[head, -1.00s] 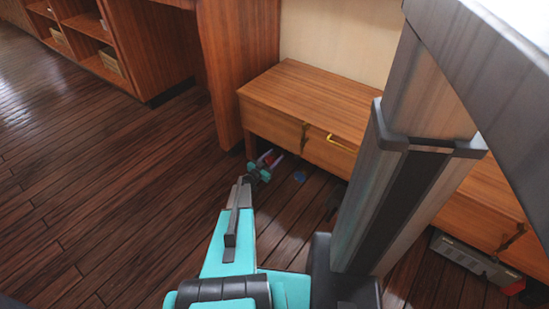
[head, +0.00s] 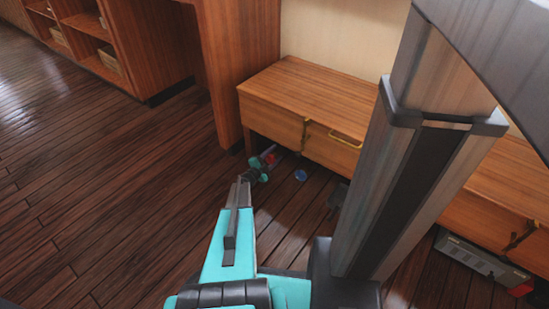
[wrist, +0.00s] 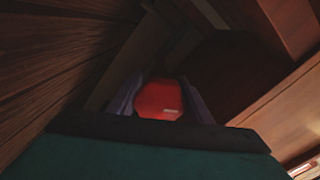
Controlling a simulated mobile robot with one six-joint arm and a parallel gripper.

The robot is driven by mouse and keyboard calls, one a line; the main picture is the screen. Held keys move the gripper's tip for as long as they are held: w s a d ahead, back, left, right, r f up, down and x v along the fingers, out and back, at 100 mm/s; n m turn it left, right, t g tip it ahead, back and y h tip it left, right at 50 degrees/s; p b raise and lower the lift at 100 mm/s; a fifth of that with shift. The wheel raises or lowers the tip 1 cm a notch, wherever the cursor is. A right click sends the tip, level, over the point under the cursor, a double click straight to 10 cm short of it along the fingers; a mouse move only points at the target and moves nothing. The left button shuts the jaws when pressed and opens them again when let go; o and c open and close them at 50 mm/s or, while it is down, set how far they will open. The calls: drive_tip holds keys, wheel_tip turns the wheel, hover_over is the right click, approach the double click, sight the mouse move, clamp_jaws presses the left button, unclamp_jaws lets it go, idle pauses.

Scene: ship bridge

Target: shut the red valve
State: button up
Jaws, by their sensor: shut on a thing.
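The red valve (wrist: 160,99) shows in the wrist view as a rounded red part between my two fingers. My gripper (wrist: 160,88) is shut on it, one finger on each side. In the head view my gripper (head: 266,161) is low near the floor, by the left front corner of the wooden bench, and a bit of red (head: 271,158) shows at its tip. The valve's body and its mount are hidden.
A blue round part (head: 300,175) is close to the right of my gripper. The wooden bench (head: 310,92) with a yellow handle (head: 345,139) overhangs this spot. A grey box (head: 480,258) stands at lower right. The floor (head: 110,190) at left is clear.

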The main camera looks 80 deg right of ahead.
drive_tip(key=m+b, duration=0.1)
drive_tip(key=m, duration=0.1)
drive_tip(key=m+b, duration=0.1)
drive_tip(key=m, duration=0.1)
drive_tip(key=m+b, duration=0.1)
drive_tip(key=m, duration=0.1)
drive_tip(key=shift+s+a+b, duration=0.15)
drive_tip(key=shift+s+b, duration=0.15)
drive_tip(key=shift+b, duration=0.05)
drive_tip(key=shift+m, duration=0.4)
drive_tip(key=o, duration=1)
drive_tip(key=shift+w, duration=0.1)
drive_tip(key=shift+w, duration=0.1)
drive_tip(key=shift+w+a+r, duration=0.1)
drive_tip(key=shift+w+a, duration=0.25)
drive_tip(key=shift+a, duration=0.1)
drive_tip(key=p+v, duration=0.4)
drive_tip(key=v, duration=0.8)
drive_tip(key=shift+a, duration=0.25)
